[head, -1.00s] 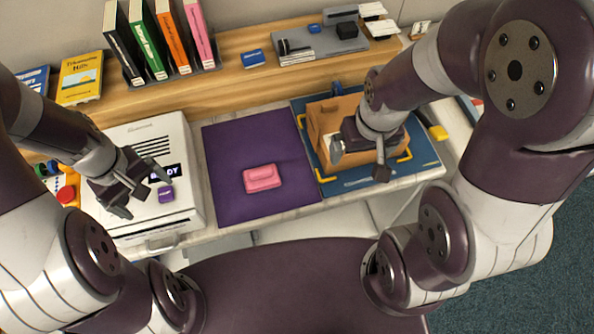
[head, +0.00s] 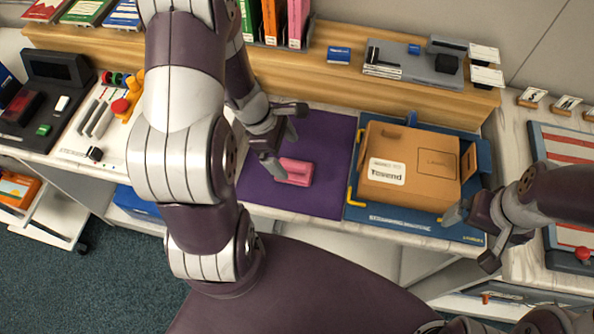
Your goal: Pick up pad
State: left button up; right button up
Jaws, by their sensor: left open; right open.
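The pink pad (head: 295,171) lies on the purple mat (head: 330,135) in the head view. My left gripper (head: 287,142) is open just behind and to the left of the pad, with one fingertip close to the pad's left end. Whether that fingertip touches the pad I cannot tell. Nothing shows between its fingers. My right gripper (head: 472,238) is open and empty at the front right corner of the blue tray, away from the pad.
An orange-brown box (head: 415,165) sits on the blue tray (head: 390,222) right of the mat. A wooden shelf (head: 345,80) runs behind, with upright books and a grey organiser (head: 410,62). My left arm hides the counter left of the mat. The mat's right part is clear.

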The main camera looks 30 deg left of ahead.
aim_at(294, 164)
pick_arm(q)
jog(key=b+x, duration=0.1)
jog(key=x, duration=0.4)
jog(key=shift+s+d+f, duration=0.1)
jog(key=shift+f, duration=0.1)
jog(key=shift+d+f, duration=0.1)
jog(key=shift+d, duration=0.1)
jog(key=c, duration=1.1)
jog(key=shift+c, duration=0.2)
